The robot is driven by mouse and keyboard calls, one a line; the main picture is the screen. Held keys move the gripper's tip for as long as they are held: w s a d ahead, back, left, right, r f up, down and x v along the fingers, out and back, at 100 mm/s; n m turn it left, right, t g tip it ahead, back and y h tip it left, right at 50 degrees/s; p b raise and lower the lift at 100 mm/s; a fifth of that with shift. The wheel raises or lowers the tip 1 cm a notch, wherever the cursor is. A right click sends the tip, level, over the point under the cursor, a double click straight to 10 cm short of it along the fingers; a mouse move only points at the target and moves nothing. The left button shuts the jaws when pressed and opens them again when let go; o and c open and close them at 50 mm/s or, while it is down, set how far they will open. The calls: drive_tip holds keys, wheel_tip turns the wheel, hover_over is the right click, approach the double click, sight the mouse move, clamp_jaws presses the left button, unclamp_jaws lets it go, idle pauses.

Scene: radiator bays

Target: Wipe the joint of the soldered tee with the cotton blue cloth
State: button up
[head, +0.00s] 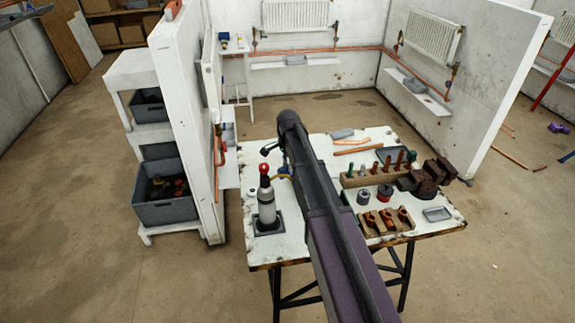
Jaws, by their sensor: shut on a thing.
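Copper pipework (219,150) runs on the left bay panel, close left of the arm's end. I cannot make out which fitting is the soldered tee.
A bottle with a red tip (266,205) stands at the bench's left. The left panel (185,130) stands close by. Floor is clear in front.

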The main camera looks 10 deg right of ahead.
drive_tip(key=shift+w+d, duration=0.25)
drive_tip(key=shift+d, duration=0.45)
idle(0.7)
drive_tip(key=shift+s+d, duration=0.15)
drive_tip(key=shift+s, duration=0.2)
idle(0.3)
drive_tip(key=shift+w+a, duration=0.2)
drive_tip(key=shift+w, duration=0.5)
idle(0.9)
drive_tip(key=shift+s+d, duration=0.25)
drive_tip(key=shift+s, duration=0.4)
idle(1.7)
drive_tip(key=shift+w, duration=0.2)
drive_tip(key=shift+w+a, duration=0.15)
drive_tip(key=shift+w, duration=0.15)
drive_tip(key=shift+w, duration=0.15)
idle(1.3)
